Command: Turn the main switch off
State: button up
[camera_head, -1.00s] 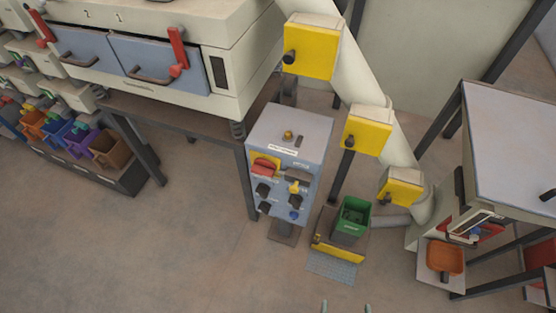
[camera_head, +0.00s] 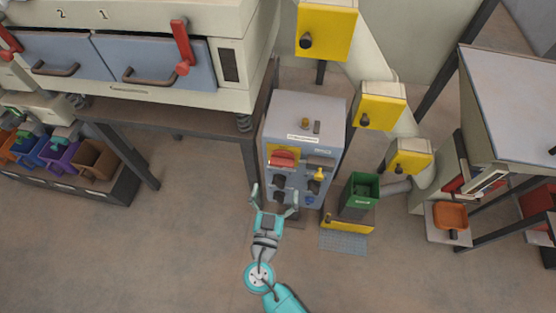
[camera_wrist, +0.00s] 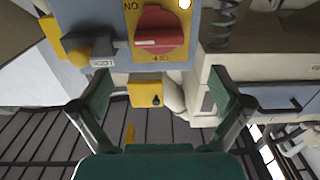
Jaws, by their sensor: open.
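The main switch is a red rotary knob (camera_head: 282,158) on a yellow plate at the upper left of the grey control box (camera_head: 305,120). In the wrist view the knob (camera_wrist: 160,32) is at the top centre, with inverted lettering around it and a white mark on its lower left part. My gripper (camera_head: 273,194) is open and empty in the head view, just below the knob and in front of the box. In the wrist view my gripper (camera_wrist: 158,92) has its two fingers wide apart, with the knob beyond them and not between them.
A green bin (camera_head: 361,190) stands to the right. The machine with blue doors (camera_head: 150,62) is at the upper left.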

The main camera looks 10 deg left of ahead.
aim_at(281, 166)
jog(key=w, duration=0.9)
jog(key=shift+w+d, duration=0.2)
jog(key=shift+d, duration=0.05)
jog(key=c, duration=1.2)
